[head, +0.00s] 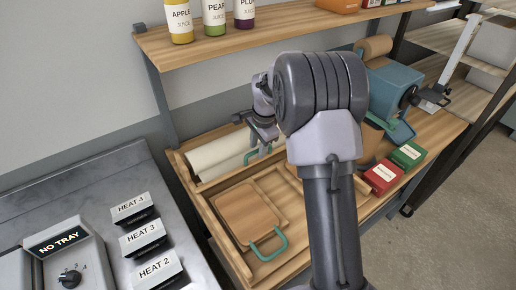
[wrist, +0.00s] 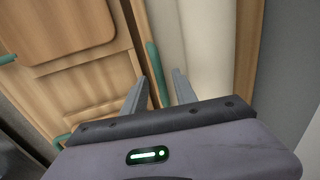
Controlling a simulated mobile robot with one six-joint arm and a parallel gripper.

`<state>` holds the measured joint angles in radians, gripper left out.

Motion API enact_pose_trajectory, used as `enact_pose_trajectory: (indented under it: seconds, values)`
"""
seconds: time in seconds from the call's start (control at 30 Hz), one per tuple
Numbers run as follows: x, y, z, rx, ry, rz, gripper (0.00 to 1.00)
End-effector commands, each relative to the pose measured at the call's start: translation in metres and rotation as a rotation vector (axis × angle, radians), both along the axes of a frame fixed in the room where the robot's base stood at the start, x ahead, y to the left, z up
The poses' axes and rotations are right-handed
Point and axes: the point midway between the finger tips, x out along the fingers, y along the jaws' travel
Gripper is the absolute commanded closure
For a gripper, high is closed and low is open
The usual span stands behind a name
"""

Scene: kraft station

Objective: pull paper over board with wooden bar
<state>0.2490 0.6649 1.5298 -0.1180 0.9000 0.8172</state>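The cream paper roll (head: 215,154) lies along the back left of the wooden station; it is the pale cylinder (wrist: 208,50) in the wrist view. A brown board (head: 245,212) with a green handle (head: 268,247) lies flat in front of it. In the wrist view the board (wrist: 65,25) is at the upper left. The wooden bar (wrist: 141,35) runs beside the paper, with a teal handle (wrist: 156,72). My gripper (head: 264,146) is over the bar's right part. In the wrist view its fingers (wrist: 160,76) are apart, with the handle showing between them; contact is unclear.
A shelf (head: 240,36) with juice bottles (head: 214,15) hangs above the station. A blue machine (head: 395,90) and red (head: 383,176) and green (head: 408,155) boxes stand at the right. A heater counter (head: 95,195) is at the left.

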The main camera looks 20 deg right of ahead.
Motion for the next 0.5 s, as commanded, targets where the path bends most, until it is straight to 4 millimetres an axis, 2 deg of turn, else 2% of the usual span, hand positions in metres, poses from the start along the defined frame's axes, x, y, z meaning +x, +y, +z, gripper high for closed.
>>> enact_pose_trajectory:
  seconds: [0.17, 0.33, 0.5]
  values:
    - [0.0001, 0.0000, 0.0007, 0.000, 0.000, 0.000, 0.68]
    - [-0.0001, 0.0000, 0.0008, 0.000, 0.000, 0.000, 1.00]
    - [0.0000, 0.0000, 0.0010, 0.000, 0.000, 0.000, 1.00]
